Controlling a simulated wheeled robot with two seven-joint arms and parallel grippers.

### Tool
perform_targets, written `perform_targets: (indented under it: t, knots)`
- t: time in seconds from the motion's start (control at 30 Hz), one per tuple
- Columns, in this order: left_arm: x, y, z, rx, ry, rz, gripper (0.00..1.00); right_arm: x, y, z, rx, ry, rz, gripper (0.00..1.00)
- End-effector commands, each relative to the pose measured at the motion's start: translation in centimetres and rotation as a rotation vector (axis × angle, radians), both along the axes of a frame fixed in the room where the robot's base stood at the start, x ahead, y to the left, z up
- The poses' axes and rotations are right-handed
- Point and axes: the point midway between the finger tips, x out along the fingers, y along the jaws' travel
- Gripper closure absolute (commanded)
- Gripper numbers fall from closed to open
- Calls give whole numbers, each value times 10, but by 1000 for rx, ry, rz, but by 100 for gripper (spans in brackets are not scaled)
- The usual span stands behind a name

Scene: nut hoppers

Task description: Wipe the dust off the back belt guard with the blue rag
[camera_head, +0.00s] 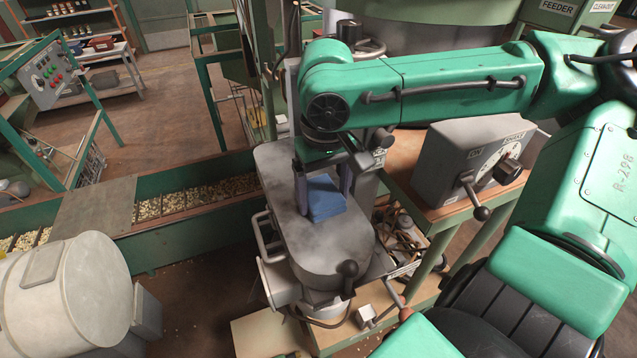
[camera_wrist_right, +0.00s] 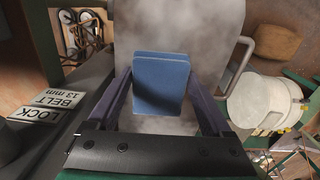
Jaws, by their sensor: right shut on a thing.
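The blue rag (camera_head: 324,198) is a folded pad held between the fingers of my right gripper (camera_head: 322,190). It also shows in the right wrist view (camera_wrist_right: 160,84), with a dark finger on each side. The belt guard (camera_head: 345,250) is a grey metal cover with rounded ends and a side handle. Its top looks cloudy with pale dust patches, also seen beyond the rag in the right wrist view (camera_wrist_right: 185,30). The rag is over the guard's top; I cannot tell whether it touches. My left gripper is not in view.
A grey control box (camera_head: 470,160) with knobs and a lever stands right of the guard. A green conveyor trough (camera_head: 190,240) holding nuts runs left. A pale round drum (camera_head: 65,295) is at lower left. A black knob (camera_head: 348,269) stands at the guard's near end.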

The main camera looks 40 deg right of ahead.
Motion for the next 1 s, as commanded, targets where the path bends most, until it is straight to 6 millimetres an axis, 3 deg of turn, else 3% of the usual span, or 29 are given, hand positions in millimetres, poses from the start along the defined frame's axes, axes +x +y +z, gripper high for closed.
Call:
perform_targets:
  t: [0.23,1.0]
  knots:
    - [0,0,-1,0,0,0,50,-4,0,-2,-1,12,0,61]
    - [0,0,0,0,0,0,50,62,-16,-1,0,7,0,61]
